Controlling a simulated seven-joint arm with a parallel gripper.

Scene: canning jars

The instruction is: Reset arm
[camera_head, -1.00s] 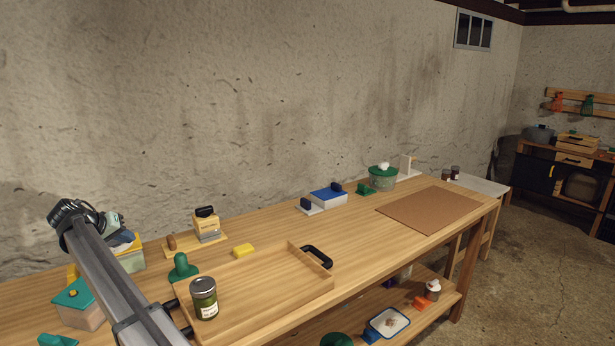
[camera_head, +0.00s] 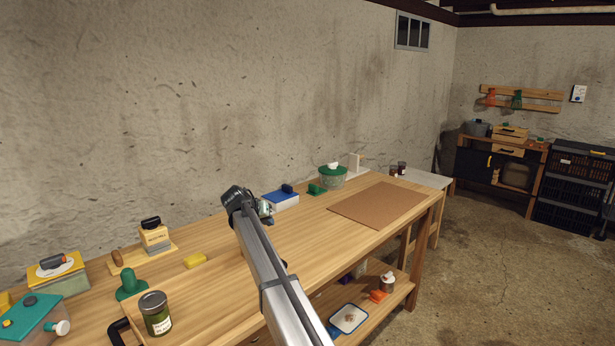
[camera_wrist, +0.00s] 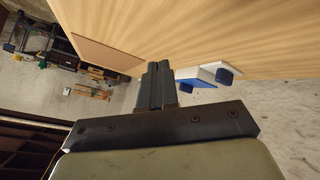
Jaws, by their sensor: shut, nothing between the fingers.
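My arm reaches up over the wooden workbench (camera_head: 290,240) in the head view, its end in front of the bench's back part. My gripper (camera_wrist: 160,68) shows in the wrist view with its two dark fingers together and nothing between them. In the head view its fingers are too small and too much hidden to make out. A jar with a grey lid (camera_head: 156,316) stands upright on the bench at the lower left, well apart from my arm.
A brown mat (camera_head: 378,204) lies on the bench's right part. A green-lidded tub (camera_head: 332,176) and a blue-topped box (camera_head: 280,201) stand along the back. Open floor lies to the right.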

